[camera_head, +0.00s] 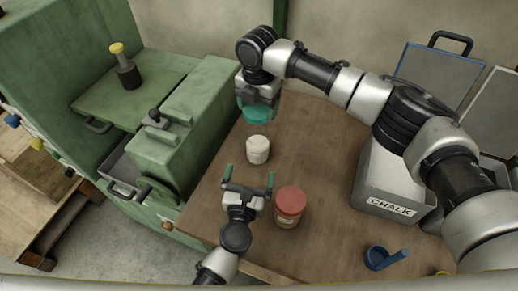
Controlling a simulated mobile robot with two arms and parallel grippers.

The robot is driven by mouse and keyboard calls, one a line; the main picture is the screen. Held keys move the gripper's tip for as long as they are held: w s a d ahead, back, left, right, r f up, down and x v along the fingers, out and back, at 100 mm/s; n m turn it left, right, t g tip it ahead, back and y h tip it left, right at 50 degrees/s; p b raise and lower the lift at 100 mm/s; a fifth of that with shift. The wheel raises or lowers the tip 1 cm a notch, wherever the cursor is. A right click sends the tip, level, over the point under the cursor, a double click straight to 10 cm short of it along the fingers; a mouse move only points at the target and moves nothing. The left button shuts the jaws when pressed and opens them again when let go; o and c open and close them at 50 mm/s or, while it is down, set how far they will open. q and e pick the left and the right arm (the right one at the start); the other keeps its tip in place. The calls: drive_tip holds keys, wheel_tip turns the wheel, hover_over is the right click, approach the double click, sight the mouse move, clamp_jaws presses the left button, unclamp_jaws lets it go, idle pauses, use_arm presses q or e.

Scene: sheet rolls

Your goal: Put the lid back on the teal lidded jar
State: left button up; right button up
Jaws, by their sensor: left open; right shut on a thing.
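The teal lid (257,117) is held level below my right gripper (258,104), which is shut on it. In the picture it is just above and behind a small off-white jar (258,151). This jar stands upright on the table with no lid on it. A gap shows between lid and jar. My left gripper (249,176) is open and empty in front of the white jar, its two green-tipped fingers spread wide and pointing towards it. It does not touch the jar.
A jar with a red lid (290,201) stands right of my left gripper. A grey CHALK box (392,206) and a blue scoop-like cup (377,258) are further right on the wooden table (330,150). A green machine (185,135) borders the table at left.

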sight(256, 150)
use_arm(q)
drive_tip(key=shift+w+f+n+y+b, duration=0.15)
drive_tip(key=shift+f+n+b, duration=0.1)
drive_tip(key=shift+f, duration=0.25)
drive_tip(key=shift+w+f+n+y+b, duration=0.15)
drive_tip(key=shift+f+b, duration=0.1)
drive_tip(key=shift+f, duration=0.2)
use_arm(e)
drive_tip(key=shift+w+f, duration=0.2)
drive_tip(key=shift+f, duration=0.7)
use_arm(q)
drive_tip(key=shift+w, duration=0.1)
use_arm(e)
drive_tip(key=shift+w, duration=0.2)
drive_tip(key=shift+s, duration=0.1)
use_arm(q)
drive_tip(key=shift+w+d, duration=0.1)
drive_tip(key=shift+w, duration=0.35)
drive_tip(key=w, duration=0.3)
drive_tip(key=w+d, duration=0.1)
drive_tip(key=w, duration=0.7)
drive_tip(key=shift+d, duration=0.4)
drive_tip(key=c, duration=1.2)
use_arm(e)
drive_tip(key=shift+f, duration=2.5)
